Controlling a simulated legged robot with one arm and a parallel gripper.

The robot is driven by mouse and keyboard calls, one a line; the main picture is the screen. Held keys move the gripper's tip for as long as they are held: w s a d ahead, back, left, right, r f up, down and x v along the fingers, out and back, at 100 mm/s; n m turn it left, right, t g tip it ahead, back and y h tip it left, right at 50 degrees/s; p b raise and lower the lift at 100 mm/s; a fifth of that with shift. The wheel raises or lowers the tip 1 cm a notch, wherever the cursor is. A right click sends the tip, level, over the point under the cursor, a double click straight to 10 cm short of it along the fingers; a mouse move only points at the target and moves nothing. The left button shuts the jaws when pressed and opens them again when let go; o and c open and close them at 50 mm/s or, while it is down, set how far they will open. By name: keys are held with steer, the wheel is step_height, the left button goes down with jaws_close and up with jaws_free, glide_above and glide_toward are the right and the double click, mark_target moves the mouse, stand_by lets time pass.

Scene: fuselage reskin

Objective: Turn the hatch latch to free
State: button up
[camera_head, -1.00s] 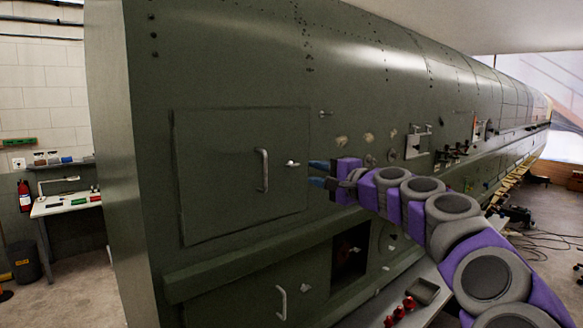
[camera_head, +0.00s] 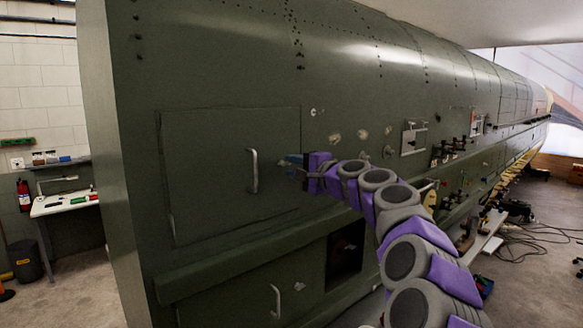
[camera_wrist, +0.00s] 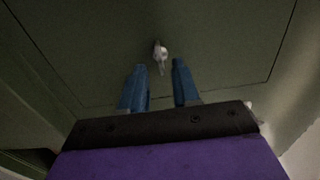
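The hatch (camera_head: 205,190) is a square green panel in the fuselage side, lying flush, with a pale upright handle (camera_head: 252,170). Its small metal latch (camera_wrist: 161,54) shows in the wrist view just beyond my fingertips, centred between them, with its lever pointing toward me. In the head view my gripper hides most or all of the latch. My gripper (camera_wrist: 159,68) has two blue fingers spread apart with nothing between them. It also shows in the head view (camera_head: 287,162), at the hatch's right edge. I cannot tell whether the fingers touch the latch.
A small fitting (camera_head: 313,112) sits above right of the gripper. Below are a dark opening (camera_head: 345,255) and another handle (camera_head: 277,300). A bracket (camera_head: 413,138) projects from the skin farther right. A workbench (camera_head: 65,203) stands at left.

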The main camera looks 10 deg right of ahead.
steer(key=shift+d, duration=0.15)
steer(key=shift+s+d, duration=0.1)
steer(key=shift+s, duration=0.05)
steer(key=shift+c, duration=0.8)
steer(key=a, duration=0.3)
jaws_close()
steer(key=shift+d, duration=0.2)
steer(key=shift+o, duration=0.8)
jaws_free()
steer(key=shift+d, duration=0.6)
steer(key=shift+a, duration=0.15)
steer(key=b+v, duration=0.1)
steer(key=v, duration=1.6)
steer(key=shift+d, duration=0.3)
